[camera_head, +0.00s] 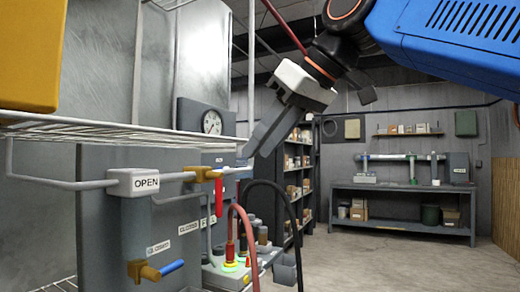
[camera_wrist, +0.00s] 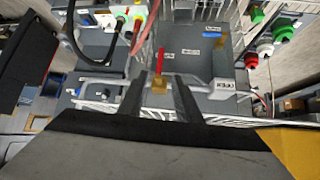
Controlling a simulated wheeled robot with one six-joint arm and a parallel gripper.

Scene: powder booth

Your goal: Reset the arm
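My gripper (camera_head: 250,150) hangs from the upper right in the head view, its grey fingers pointing down and left. In the wrist view, its two fingers (camera_wrist: 164,78) stand apart with a gap between them, and nothing is seen held. A brass valve with a red lever (camera_head: 219,196) sits on a grey pipe just left of and below the fingertips. The valve's red lever (camera_wrist: 161,60) shows between the fingers in the wrist view. Whether the fingertips touch the pipe cannot be told. The red lever hangs down in the head view.
An OPEN-labelled block (camera_head: 146,183) sits on the pipe. A wire shelf (camera_head: 110,132) runs above it at left. A blue-handled valve (camera_head: 172,267) is lower down. Red and black hoses (camera_head: 285,200) arch below my gripper. A workbench (camera_head: 400,190) stands far back; floor at right is clear.

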